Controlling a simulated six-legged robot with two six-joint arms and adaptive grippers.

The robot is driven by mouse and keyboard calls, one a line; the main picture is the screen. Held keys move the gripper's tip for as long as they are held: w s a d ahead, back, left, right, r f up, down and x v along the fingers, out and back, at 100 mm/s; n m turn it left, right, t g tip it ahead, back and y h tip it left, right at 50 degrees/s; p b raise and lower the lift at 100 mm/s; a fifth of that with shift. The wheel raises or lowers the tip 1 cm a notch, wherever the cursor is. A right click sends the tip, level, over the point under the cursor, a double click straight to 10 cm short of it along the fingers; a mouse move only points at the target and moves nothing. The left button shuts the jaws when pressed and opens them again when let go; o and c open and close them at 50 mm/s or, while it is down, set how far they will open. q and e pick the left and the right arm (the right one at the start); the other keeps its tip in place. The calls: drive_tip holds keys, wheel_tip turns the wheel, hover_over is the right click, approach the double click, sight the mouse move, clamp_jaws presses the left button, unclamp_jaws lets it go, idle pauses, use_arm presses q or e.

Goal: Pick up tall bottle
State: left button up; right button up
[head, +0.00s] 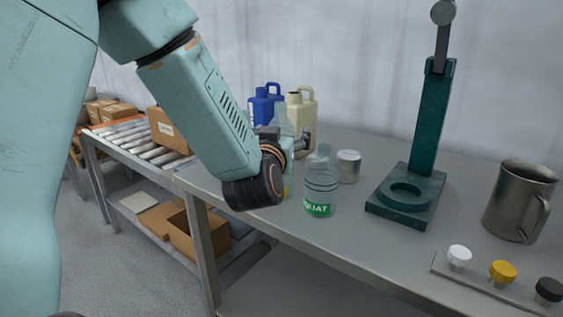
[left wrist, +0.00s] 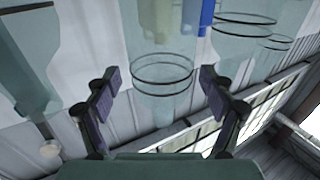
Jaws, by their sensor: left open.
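A clear, pale-green tall bottle (head: 283,118) stands on the bench, its lower part mostly hidden behind my left wrist in the head view. My left gripper (head: 298,142) is beside it, its fingers partly hidden. In the left wrist view my left gripper (left wrist: 159,82) is open, with a clear vessel with two dark bands (left wrist: 162,88) showing between its fingers. I cannot tell for sure which bottle that is, or whether the fingers touch it. A shorter clear bottle with a green label (head: 320,192) stands just right of my wrist. My right gripper is not in view.
A blue jug (head: 262,106) and a cream jug (head: 304,112) stand behind. A white-lidded jar (head: 348,166), a dark green stand (head: 408,190) and a metal mug (head: 519,200) are to the right. Several caps (head: 502,271) sit near the front edge. A roller conveyor (head: 135,138) is at left.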

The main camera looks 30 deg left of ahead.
use_arm(q)
drive_tip(key=shift+w+a, duration=0.4)
drive_tip(key=shift+d, duration=0.3)
drive_tip(key=shift+c, duration=1.3)
drive_tip(key=shift+a, duration=0.25)
drive_tip(key=c, duration=0.4)
drive_tip(key=shift+d, duration=0.15)
drive_tip(key=c, duration=0.5)
drive_tip(key=shift+c, duration=0.5)
